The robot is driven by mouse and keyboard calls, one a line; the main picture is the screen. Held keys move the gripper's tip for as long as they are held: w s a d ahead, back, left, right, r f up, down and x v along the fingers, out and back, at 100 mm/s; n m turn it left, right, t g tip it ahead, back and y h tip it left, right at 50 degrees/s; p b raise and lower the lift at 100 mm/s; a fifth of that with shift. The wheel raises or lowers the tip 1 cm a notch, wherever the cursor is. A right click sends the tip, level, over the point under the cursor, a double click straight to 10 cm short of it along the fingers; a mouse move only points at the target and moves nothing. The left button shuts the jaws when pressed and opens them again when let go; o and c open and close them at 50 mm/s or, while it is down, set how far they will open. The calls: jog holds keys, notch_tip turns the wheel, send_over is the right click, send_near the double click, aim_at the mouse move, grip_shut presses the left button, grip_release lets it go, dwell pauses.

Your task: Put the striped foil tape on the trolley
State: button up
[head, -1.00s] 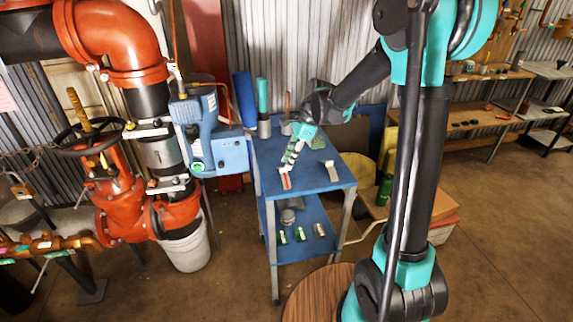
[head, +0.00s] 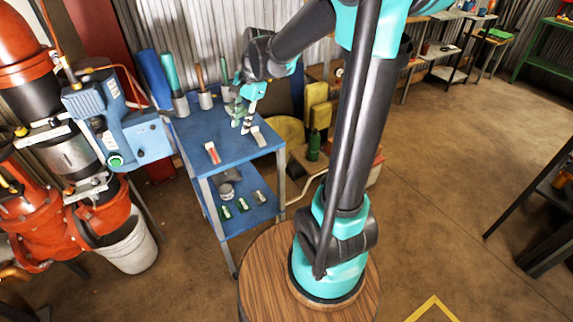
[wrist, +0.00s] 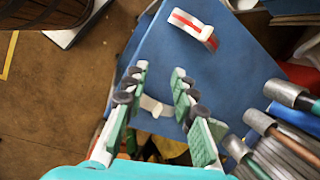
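The striped foil tape, white with a red stripe, (head: 212,153) lies on the top deck of the blue trolley (head: 197,135), near its front left. In the wrist view the tape (wrist: 192,25) is at the top, on the blue deck (wrist: 225,75), clear of the fingers. My gripper (head: 243,123) is above the deck, to the right of the tape. In the wrist view my gripper (wrist: 160,78) is open, its two green-padded fingers apart. A pale grey piece (wrist: 153,106) shows between and beyond the fingers; I cannot see any contact.
The pale piece (head: 258,136) sits near the deck's right edge. Handled tools in grey holders (head: 181,106) stand along the back. The lower shelf holds several small cans (head: 242,204). A blue machine (head: 115,120) stands close on the left. Floor at right is open (head: 450,150).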

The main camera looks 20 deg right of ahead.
jog(key=s+d+f+n+t+h, duration=0.1)
jog(key=s+d+f+n, duration=0.4)
jog(key=s+d, duration=0.1)
jog(key=s+d+f+n+t+h, duration=0.2)
jog(key=s+d+f+n, duration=0.3)
jog(key=s, duration=0.4)
jog(key=shift+s+d+f+n+t, duration=0.2)
jog(key=shift+s+d+n+t, duration=0.15)
jog(key=shift+d, duration=0.45)
jog(key=shift+w, duration=0.1)
